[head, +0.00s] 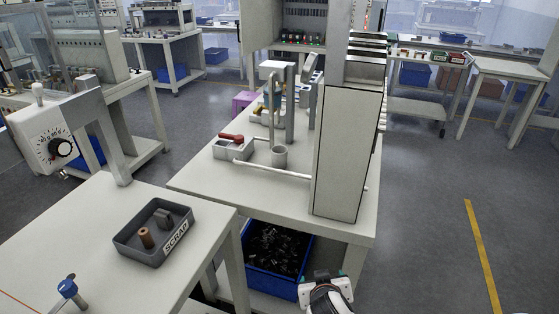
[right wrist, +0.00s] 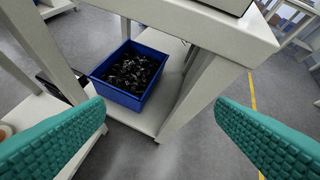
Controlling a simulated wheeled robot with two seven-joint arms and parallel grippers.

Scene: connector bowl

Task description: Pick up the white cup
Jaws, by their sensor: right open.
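I cannot identify a white cup for certain. A small pale grey, cup-like cylinder (head: 279,156) stands upright on the middle workbench, beside a vertical post, in the head view. My right gripper (head: 325,275) is low at the bottom of the head view, in front of the workbench and well apart from that cylinder. In the right wrist view its two teal ribbed fingers (right wrist: 160,108) are wide apart with nothing between them. The cylinder is not visible in the right wrist view. My left gripper is out of view.
The middle workbench (head: 215,180) carries a tall grey cabinet (head: 337,150) and a grey box with a red-handled item (head: 232,148). A blue bin (head: 270,290) of dark parts sits on its lower shelf. A scrap tray (head: 125,250) lies on the left table. Floor at right is clear.

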